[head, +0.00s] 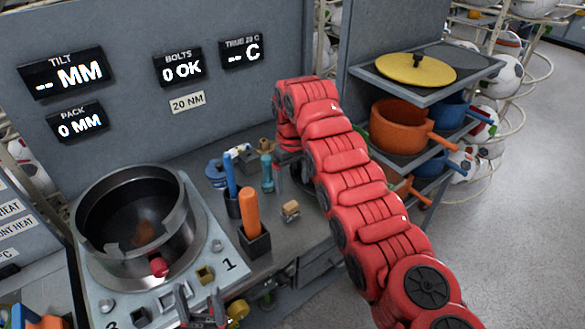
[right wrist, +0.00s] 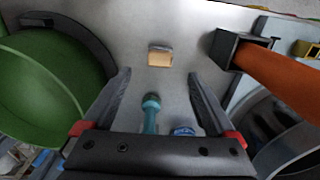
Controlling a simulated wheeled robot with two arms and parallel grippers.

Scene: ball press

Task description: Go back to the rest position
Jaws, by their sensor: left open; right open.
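My left gripper (head: 203,308) shows at the bottom edge of the head view, by the front of the press plate, open; I see nothing held in it. My right arm, red and segmented, arches across the bench in the head view. Its gripper points down at the back of the bench and is mostly hidden by the arm. In the right wrist view my right gripper (right wrist: 159,73) is open and empty. A teal-handled tool (right wrist: 150,112) shows between its fingers, and a small tan block (right wrist: 160,56) lies ahead of the fingertips.
A round dark pot (head: 92,215) sits on the grey plate at left. An orange handle (head: 250,212) and a blue handle (head: 230,175) stand in holders. A shelf with a yellow lid (head: 415,69) and orange pot (head: 398,128) stands right of my arm. A green bowl (right wrist: 35,90) shows in the wrist view.

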